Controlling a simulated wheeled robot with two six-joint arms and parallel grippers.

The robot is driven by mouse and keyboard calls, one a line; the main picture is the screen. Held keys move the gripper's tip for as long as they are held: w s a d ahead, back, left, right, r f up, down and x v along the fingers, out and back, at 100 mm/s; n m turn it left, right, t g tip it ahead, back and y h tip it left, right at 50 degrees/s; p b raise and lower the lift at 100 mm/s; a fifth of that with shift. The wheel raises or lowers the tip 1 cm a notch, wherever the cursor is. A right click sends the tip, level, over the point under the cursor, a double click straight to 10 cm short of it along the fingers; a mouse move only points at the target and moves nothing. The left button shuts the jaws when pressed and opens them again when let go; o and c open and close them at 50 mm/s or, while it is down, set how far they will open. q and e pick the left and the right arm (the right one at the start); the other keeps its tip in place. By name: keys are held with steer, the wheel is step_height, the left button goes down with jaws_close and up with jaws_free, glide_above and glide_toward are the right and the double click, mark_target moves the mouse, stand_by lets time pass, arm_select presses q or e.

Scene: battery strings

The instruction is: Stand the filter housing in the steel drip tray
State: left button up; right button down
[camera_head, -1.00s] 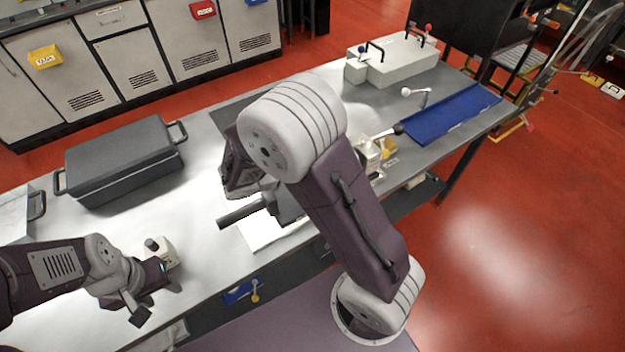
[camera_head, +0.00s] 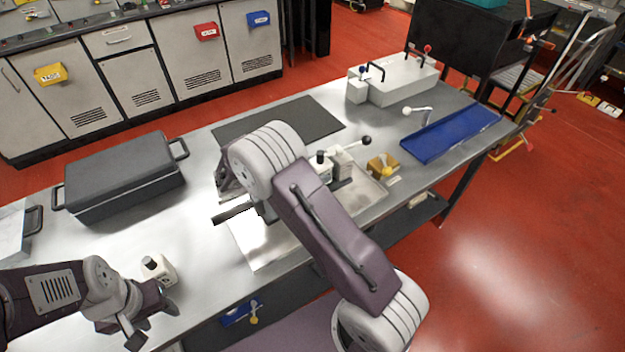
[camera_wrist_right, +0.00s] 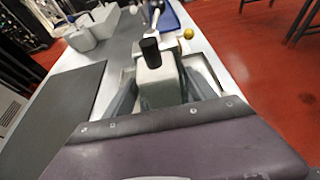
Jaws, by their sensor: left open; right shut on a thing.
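The filter housing (camera_head: 342,168) is a pale block with a black cap, and a rod with a black knob shows just beyond it. My right gripper (camera_wrist_right: 160,92) is shut on it in the right wrist view, where the cap points up. The steel drip tray (camera_head: 370,193) lies at the housing's lower right, partly hidden by my arm. The housing appears over the tray's area; I cannot tell whether they touch. My left gripper (camera_head: 150,325) is open and empty at the lower left.
A white block with a black cap (camera_head: 158,268) stands near my left gripper. A yellow block (camera_head: 383,165) sits beside the tray. A dark mat (camera_head: 280,120), a blue tray (camera_head: 450,135), a grey case (camera_head: 125,175) and a white box with handles (camera_head: 400,82) are further off.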

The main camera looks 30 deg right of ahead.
steer(key=shift+w, duration=0.2)
arm_select(q)
steer(key=shift+f, duration=0.15)
arm_select(e)
steer(key=shift+f, duration=2.05)
arm_select(q)
steer(key=shift+s+f, duration=0.1)
arm_select(e)
steer(key=shift+s+f, duration=0.1)
steer(key=shift+c, duration=1.4)
jaws_free()
